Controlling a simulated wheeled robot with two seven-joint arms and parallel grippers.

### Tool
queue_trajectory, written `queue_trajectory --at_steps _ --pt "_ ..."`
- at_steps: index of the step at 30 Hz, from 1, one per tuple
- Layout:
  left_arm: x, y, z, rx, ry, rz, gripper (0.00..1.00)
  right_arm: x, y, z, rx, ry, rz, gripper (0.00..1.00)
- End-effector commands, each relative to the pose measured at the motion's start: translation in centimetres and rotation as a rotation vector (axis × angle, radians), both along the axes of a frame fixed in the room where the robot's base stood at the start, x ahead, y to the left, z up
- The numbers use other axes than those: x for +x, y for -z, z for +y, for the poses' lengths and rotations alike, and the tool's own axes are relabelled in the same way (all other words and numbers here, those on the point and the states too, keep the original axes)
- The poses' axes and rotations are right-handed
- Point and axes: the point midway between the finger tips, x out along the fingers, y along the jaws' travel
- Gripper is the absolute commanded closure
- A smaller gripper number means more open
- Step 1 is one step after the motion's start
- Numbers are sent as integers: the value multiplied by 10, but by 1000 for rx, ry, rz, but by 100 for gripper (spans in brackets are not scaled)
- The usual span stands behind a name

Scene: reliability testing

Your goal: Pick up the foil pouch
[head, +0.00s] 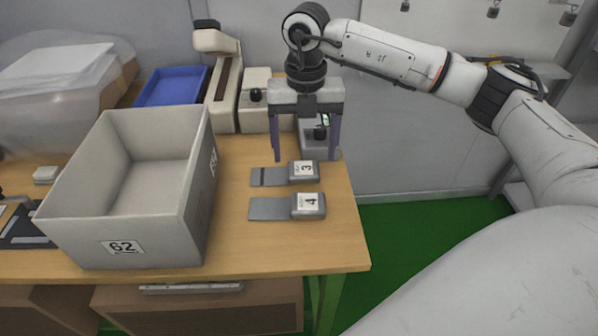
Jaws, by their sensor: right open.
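I cannot clearly make out a foil pouch. Two flat grey pieces lie on the table near its right edge: one with a label 3 (270,177) and, in front of it, one with a label 4 (270,209). Each has a thin flat part on the left and a thicker labelled block on the right. My right gripper (306,158) points down with its two purple fingers wide apart and nothing seen between them. It is above and just behind the piece marked 3. My left gripper is not in view.
A large open grey bin marked 62 (122,247) stands left of the grey pieces and looks empty. Behind are a blue tray (172,86), a beige device (223,85) and a small grey device (318,150). The wooden table (290,250) is bare in front.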

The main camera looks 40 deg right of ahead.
Motion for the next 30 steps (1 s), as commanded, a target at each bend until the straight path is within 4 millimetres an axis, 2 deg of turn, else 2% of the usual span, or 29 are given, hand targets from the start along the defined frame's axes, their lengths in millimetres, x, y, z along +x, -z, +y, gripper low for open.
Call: queue_trajectory --at_steps 3,7,16,24,30 --pt "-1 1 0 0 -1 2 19 0 21 1 0 0 5 23" --pt "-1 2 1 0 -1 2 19 0 36 1 0 0 4 23" --pt "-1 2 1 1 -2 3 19 1 41 1 1 0 1 23" --pt "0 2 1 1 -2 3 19 1 41 1 1 0 1 68" --pt "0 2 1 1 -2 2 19 1 41 1 1 0 1 68"
